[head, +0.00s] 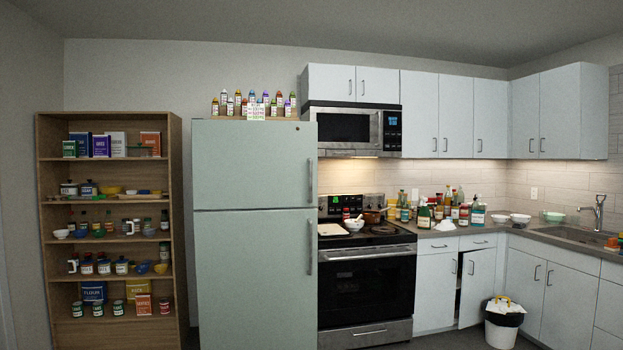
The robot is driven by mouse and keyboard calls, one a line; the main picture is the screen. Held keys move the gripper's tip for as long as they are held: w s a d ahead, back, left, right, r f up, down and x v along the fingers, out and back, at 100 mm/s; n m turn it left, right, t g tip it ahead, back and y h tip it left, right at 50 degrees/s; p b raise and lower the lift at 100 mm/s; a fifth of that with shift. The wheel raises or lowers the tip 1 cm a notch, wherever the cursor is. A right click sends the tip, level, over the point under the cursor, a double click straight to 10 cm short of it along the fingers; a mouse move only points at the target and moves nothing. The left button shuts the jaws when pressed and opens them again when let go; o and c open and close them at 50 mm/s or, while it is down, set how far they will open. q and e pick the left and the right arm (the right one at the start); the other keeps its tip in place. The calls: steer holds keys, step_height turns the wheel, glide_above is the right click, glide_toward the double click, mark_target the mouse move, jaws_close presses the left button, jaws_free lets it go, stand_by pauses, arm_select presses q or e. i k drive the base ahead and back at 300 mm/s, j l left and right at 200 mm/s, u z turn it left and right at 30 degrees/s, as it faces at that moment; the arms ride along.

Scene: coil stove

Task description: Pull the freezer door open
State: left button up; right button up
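A pale green fridge stands left of the stove. Its upper door, the freezer door (250,164), is flush with the body and looks shut. A vertical metal handle (310,179) runs along the right edge of that door. Below a thin seam is the larger lower door (248,280), with its own handle (308,246) at the right edge, also looking shut. Neither of my grippers shows in the head view, so nothing is seen touching the handles.
A wooden shelf (109,178) full of jars and boxes stands left of the fridge. Bottles (237,103) stand on top of the fridge. A stove (366,280) is right beside it, below a microwave (348,129). A bin (503,325) stands by a slightly open cabinet door (477,288).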

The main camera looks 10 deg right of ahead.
mark_target(236, 165)
steer(key=i+z, duration=0.25)
steer(key=i, duration=0.95)
steer(key=i+z, duration=0.1)
steer(key=i, duration=0.45)
steer(key=i+z, duration=0.1)
steer(key=i, duration=0.4)
steer(key=i+j+z, duration=0.1)
steer(key=i, duration=0.45)
steer(key=i+j+z, duration=0.15)
steer(key=i, duration=0.4)
steer(key=i+j+z, duration=0.1)
steer(key=i, duration=0.4)
